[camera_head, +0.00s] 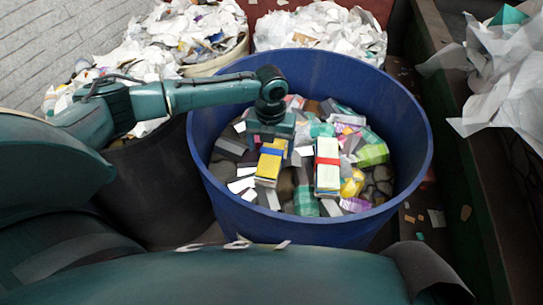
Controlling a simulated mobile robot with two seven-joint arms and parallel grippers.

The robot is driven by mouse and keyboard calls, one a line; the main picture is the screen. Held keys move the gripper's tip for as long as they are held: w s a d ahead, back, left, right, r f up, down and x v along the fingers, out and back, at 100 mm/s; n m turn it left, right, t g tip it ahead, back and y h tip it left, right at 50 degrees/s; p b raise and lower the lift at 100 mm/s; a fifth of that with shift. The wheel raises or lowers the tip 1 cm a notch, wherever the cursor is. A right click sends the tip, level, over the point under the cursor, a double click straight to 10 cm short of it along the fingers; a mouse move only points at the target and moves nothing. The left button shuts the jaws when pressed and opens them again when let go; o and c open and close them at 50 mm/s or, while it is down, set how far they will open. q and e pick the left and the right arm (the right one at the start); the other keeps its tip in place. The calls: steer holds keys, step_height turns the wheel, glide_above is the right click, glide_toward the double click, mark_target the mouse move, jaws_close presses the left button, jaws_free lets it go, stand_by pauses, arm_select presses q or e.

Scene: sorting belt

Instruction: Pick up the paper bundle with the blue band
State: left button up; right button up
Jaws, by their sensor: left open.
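The paper bundle with the blue band (268,167) is yellow on top. It lies in the blue round bin (312,232), left of the bin's middle, among mixed scraps. My left gripper (272,139) reaches in over the bin's left rim and points down at the far end of this bundle. It is open. I cannot tell whether its fingers are beside the bundle or still above it, since the gripper body hides that end. A pale bundle with a red band (327,180) lies just to the right. My right gripper is not in view.
Boxes, blocks and scraps fill the bin around both bundles, including a green box (371,155). The bin's high wall surrounds them. White crumpled paper (320,30) is heaped behind, and a dark container (150,190) stands at the left.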

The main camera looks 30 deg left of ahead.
mark_target(271, 151)
arm_select(q)
steer(key=f, duration=0.4)
steer(key=shift+w, duration=0.35)
steer(key=shift+c, duration=0.4)
steer(key=shift+a+r, duration=0.1)
steer(key=c, duration=1.1)
